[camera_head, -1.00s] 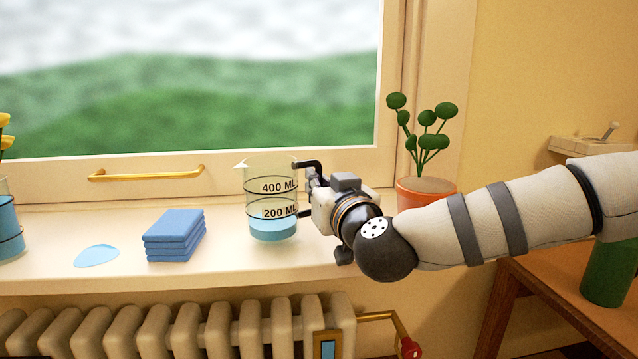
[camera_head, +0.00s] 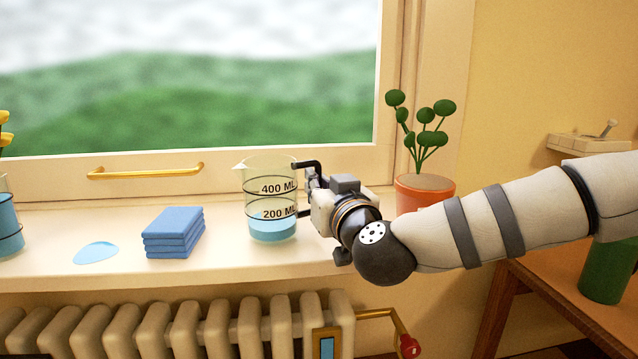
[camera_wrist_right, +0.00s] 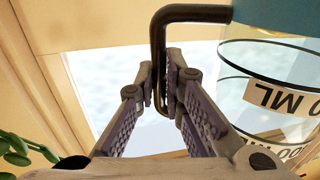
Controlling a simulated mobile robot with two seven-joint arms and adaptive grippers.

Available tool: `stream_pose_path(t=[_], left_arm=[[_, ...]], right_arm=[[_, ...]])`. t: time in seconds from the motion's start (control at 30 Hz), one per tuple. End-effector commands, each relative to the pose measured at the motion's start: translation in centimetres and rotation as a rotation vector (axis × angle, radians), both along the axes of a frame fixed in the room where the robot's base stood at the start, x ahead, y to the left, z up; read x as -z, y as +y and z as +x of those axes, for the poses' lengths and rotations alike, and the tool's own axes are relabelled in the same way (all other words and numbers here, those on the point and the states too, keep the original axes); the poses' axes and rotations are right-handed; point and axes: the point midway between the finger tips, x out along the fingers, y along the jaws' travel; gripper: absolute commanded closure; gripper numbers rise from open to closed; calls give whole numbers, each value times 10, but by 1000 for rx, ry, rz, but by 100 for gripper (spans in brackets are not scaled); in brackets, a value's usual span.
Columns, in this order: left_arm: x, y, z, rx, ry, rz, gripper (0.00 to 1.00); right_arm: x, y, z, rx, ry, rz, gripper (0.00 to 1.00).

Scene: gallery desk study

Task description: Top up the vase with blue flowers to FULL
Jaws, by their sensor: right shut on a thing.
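A clear measuring jug (camera_head: 270,176) with 400 ML and 200 ML marks stands at the windowsill, roughly upright. Blue water (camera_head: 272,231) fills its bottom, near or below the 200 ML mark. My right gripper (camera_head: 308,190) is shut on the jug's dark handle, to the right of the jug. The wrist view shows both fingers (camera_wrist_right: 169,85) around the handle (camera_wrist_right: 158,50). I cannot tell whether the jug's base touches the sill. No vase with blue flowers is in view. My left gripper is not in view.
A glass vase (camera_head: 8,215) with yellow flowers and blue water is cut off at the left edge. A blue puddle (camera_head: 96,253) and folded blue cloths (camera_head: 174,233) lie on the sill (camera_head: 200,270). A potted plant (camera_head: 424,190) stands behind my right arm.

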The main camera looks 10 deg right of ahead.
Motion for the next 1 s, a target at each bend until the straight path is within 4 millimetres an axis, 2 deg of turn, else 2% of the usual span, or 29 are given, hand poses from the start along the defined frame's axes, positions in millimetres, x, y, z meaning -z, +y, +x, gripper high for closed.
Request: stream_pose_path(t=[0.03,0.43,0.47,0.5,0.57,0.87,1.0], left_arm=[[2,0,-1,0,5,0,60],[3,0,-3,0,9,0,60],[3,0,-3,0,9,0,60],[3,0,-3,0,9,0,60],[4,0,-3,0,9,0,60],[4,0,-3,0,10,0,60],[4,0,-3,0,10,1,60]], right_arm=[[17,0,-1,-4,28,-3,100],[25,2,-1,-8,38,-3,100],[25,2,-1,-9,38,-3,86],[25,2,-2,-9,38,-3,77],[26,2,-2,-9,39,-3,67],[28,3,-3,-11,43,-5,67],[24,-2,-23,-11,36,-5,67]])
